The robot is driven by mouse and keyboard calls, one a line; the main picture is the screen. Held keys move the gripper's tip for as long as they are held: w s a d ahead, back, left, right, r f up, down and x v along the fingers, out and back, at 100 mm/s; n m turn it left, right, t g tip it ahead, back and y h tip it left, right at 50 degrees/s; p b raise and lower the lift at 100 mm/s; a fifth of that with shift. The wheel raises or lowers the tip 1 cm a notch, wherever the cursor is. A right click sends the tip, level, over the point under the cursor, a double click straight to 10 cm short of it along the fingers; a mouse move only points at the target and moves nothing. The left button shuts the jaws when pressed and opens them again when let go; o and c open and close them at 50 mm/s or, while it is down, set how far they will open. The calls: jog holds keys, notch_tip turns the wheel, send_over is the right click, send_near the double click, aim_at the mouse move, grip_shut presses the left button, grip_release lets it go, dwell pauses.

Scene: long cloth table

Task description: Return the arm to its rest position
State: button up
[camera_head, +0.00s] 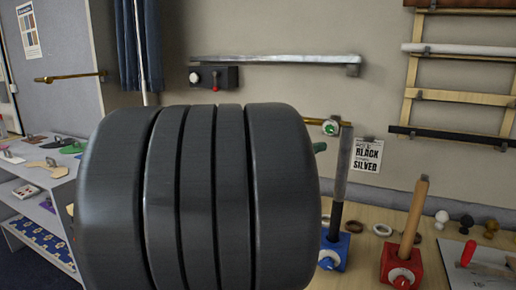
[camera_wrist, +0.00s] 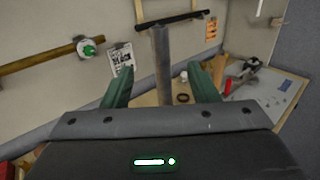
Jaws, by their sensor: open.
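My gripper (camera_wrist: 158,70) shows in the wrist view with its two green fingers spread apart. A grey upright rod (camera_wrist: 161,62) appears between the fingers in that picture, with clear gaps on both sides. I cannot tell how near it is in depth. In the head view, the large dark ribbed part of my arm fills the centre left and hides most of the gripper. A small green tip shows at its right edge, beside a grey and black rod (camera_head: 341,165) that stands in a blue base (camera_head: 335,251).
A wooden rod (camera_head: 413,215) stands in a red base (camera_head: 402,266) on the wooden table. Rings (camera_head: 382,230), knobs (camera_head: 441,219) and a grey board (camera_head: 478,262) lie to the right. A wall rack (camera_head: 460,95) hangs behind. A shelf (camera_head: 40,205) stands at left.

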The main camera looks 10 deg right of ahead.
aim_at(342, 135)
jog(key=p+x, duration=0.1)
jog(key=x, duration=1.2)
jog(key=shift+w+d+r, duration=0.1)
jog(key=shift+d, duration=0.15)
jog(key=shift+a+r, duration=0.1)
jog(key=shift+r, duration=0.05)
